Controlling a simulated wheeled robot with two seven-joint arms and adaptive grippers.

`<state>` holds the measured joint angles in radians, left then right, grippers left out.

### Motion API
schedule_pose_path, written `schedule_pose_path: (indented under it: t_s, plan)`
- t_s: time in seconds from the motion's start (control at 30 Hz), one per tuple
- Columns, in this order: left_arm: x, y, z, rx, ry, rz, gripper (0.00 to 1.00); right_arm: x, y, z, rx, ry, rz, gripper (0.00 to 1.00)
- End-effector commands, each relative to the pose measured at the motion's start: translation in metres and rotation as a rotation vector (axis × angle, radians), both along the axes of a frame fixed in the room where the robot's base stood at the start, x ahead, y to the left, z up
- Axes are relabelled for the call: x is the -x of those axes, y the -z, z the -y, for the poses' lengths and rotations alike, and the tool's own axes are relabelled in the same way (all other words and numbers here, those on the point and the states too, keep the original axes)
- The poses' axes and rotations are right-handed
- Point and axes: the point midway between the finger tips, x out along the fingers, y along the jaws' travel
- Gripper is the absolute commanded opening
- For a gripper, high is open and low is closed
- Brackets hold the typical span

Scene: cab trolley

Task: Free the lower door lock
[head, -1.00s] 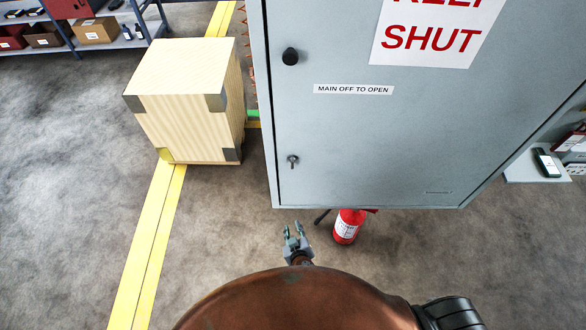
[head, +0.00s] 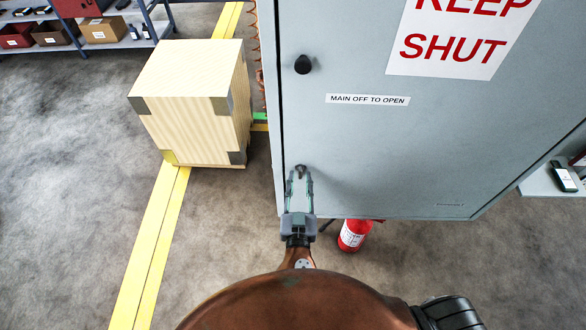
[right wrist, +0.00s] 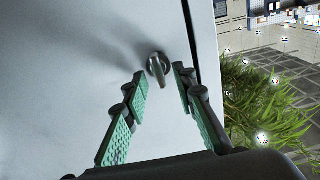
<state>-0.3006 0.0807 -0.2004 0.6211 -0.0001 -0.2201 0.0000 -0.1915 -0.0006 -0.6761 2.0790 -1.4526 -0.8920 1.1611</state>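The lower door lock (head: 300,168) is a small metal wing knob near the lower left corner of the grey cabinet door (head: 400,150). My right gripper (head: 299,182) is in front of the door just below the lock, fingers pointing up at it. In the right wrist view the lock (right wrist: 158,67) lies at the gap between the fingertips of my open right gripper (right wrist: 161,76). Neither finger appears shut on it. In the head view the fingertips partly hide the lock. My left gripper is not in view.
A black round knob (head: 303,64) is higher on the door, above a "MAIN OFF TO OPEN" label (head: 368,100). A red extinguisher (head: 353,235) stands below the cabinet. A pale wooden crate (head: 195,105) is to the left. The right wrist view shows a green plant (right wrist: 262,100).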

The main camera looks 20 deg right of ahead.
Motion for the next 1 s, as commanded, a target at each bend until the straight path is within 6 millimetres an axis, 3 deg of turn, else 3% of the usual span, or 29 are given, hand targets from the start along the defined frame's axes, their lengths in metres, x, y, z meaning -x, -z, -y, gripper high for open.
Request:
schedule_pose_path:
  t_s: [0.13,0.4,0.77,1.0]
  plan:
    - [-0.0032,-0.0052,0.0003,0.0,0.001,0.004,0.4,-0.005,-0.0012,0.0069,0.001,0.005,0.001,0.25]
    - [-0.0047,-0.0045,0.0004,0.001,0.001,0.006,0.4,-0.0082,0.0009,-0.0003,-0.001,-0.011,-0.002,0.25]
    - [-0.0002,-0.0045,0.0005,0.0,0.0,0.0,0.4,-0.0085,0.0007,-0.0016,0.0,-0.013,-0.001,0.0]
    - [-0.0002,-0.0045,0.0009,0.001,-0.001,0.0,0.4,-0.0083,0.0004,-0.0011,0.0,-0.013,-0.001,0.0]
